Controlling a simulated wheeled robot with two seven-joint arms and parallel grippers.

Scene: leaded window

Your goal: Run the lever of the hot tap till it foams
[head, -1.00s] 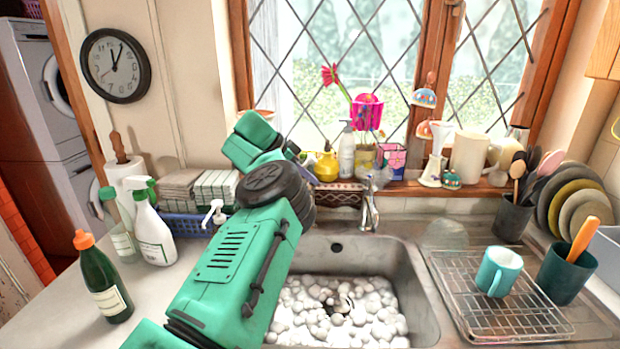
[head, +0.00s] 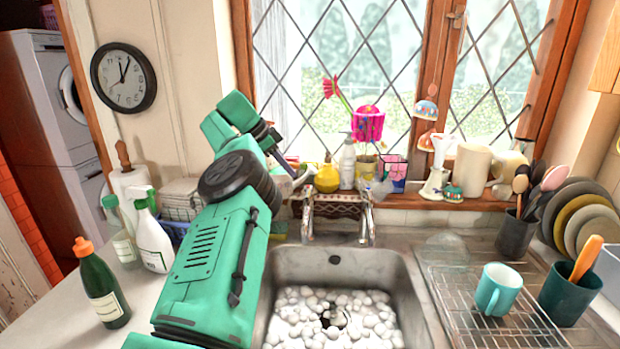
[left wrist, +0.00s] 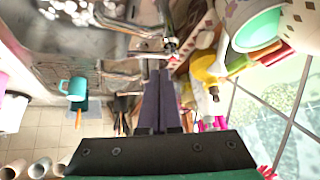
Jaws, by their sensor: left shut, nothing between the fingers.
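Two chrome taps stand behind the sink, a left tap (head: 308,217) and a right tap (head: 367,220). I cannot tell by a mark which is hot. White foam balls (head: 338,318) lie in the sink basin (head: 395,290). My left gripper (head: 291,166) is shut and empty, behind and left of the left tap, by the sill. In the left wrist view its two dark fingers (left wrist: 160,73) lie together, tips close to a chrome tap (left wrist: 169,45); contact cannot be told. The lever is partly lost in clutter near the fingers. My right gripper is not in view.
A yellow bottle (head: 327,178), a white pump bottle (head: 347,163) and flower pots crowd the sill near the gripper. A teal mug (head: 498,290) stands on the right rack (head: 450,275).

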